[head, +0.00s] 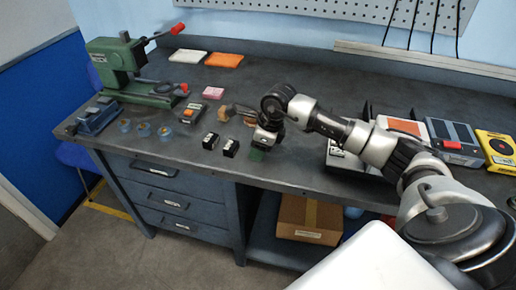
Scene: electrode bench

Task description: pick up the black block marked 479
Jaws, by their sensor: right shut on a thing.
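Two small black blocks with white labels stand near the bench's front edge: the left black block (210,141) and the right black block (230,148). Their markings are too small to read. My right gripper (262,147) points down just right of them, apart from the right black block. It is shut on a small dark green block (257,155), mostly hidden by the gripper, at or just above the bench top. Any label on it is hidden. My left gripper is out of view.
The dark bench (310,178) carries a green press (120,62) with a red handle at the left. Several small rolls (143,129) and a box with an orange top (191,113) lie left of the blocks. A brown object (238,112) sits behind my gripper. Boxes (453,141) stand at the right.

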